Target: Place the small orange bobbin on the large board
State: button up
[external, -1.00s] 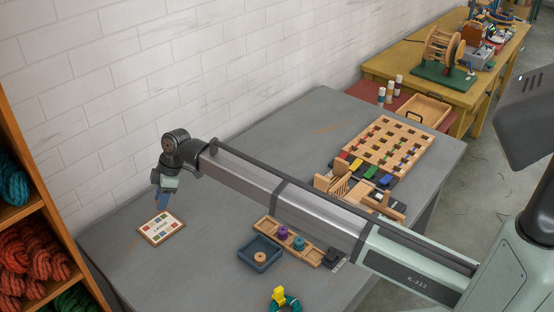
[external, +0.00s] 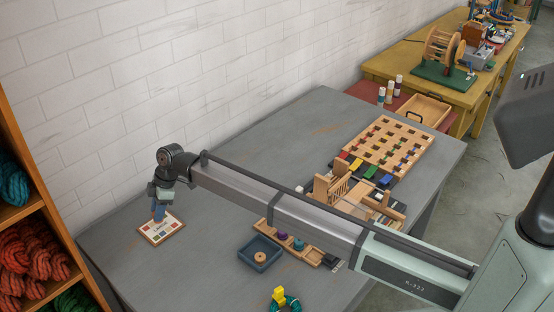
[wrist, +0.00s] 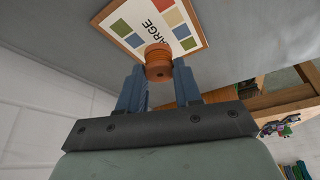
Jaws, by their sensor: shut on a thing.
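The small orange bobbin (wrist: 158,62) is between the blue fingers of my gripper (wrist: 158,70) in the wrist view. My gripper is shut on it. The large board (wrist: 122,24) is a pale card with a wooden rim, coloured squares and the word LARGE. It lies flat on the grey table, and the bobbin overlaps its edge in the wrist view. In the external view my gripper (external: 158,213) is at the upper left part of the board (external: 168,232). The fingers hide the bobbin there, and I cannot tell whether it touches the board.
A dark blue tray (external: 247,259) holds a light orange-tan bobbin (external: 260,257). A wooden rack (external: 311,255) beside it holds a purple bobbin (external: 283,239) and a teal one (external: 299,244). A teal ring with a yellow piece (external: 280,296) is in front. The table around the board is clear.

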jog(key=shift+f, duration=1.45)
jog(key=shift+f, duration=0.1)
jog(key=o, duration=1)
jog(key=v, duration=1.2)
jog(key=shift+d, duration=0.1)
jog(key=shift+w, duration=0.1)
